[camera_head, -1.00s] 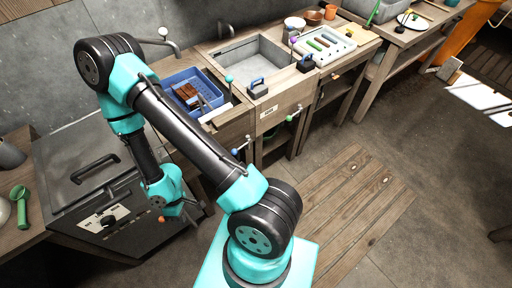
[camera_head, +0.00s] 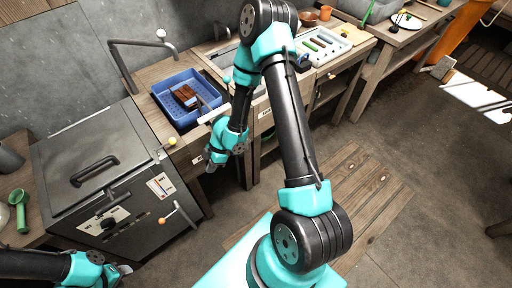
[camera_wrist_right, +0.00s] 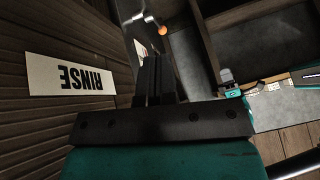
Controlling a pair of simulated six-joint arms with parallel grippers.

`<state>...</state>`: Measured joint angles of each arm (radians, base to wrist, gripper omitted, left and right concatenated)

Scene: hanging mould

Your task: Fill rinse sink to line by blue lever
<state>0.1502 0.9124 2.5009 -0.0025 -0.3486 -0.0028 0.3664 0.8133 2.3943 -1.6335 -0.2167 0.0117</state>
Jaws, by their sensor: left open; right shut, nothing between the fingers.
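The right gripper (camera_head: 214,158) is shut and empty, low in front of the counter. In the right wrist view its fingers (camera_wrist_right: 155,80) are together, beside a white RINSE label (camera_wrist_right: 70,77) that appears upside down on slatted wood. A small label (camera_head: 197,159) also shows beside this gripper in the head view. A blue tub (camera_head: 190,121) with brown pieces inside sits in the counter. A grey basin (camera_head: 214,62) is partly hidden behind my right arm. My left gripper (camera_head: 118,271) is open at lower left.
A lever with an orange ball (camera_head: 176,204) sticks out from the metal cabinet (camera_head: 105,130). A yellow-ball lever (camera_head: 172,142) is above it. A bent tap pipe (camera_head: 122,62) stands behind the tub. The floor (camera_head: 430,190) at right is clear.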

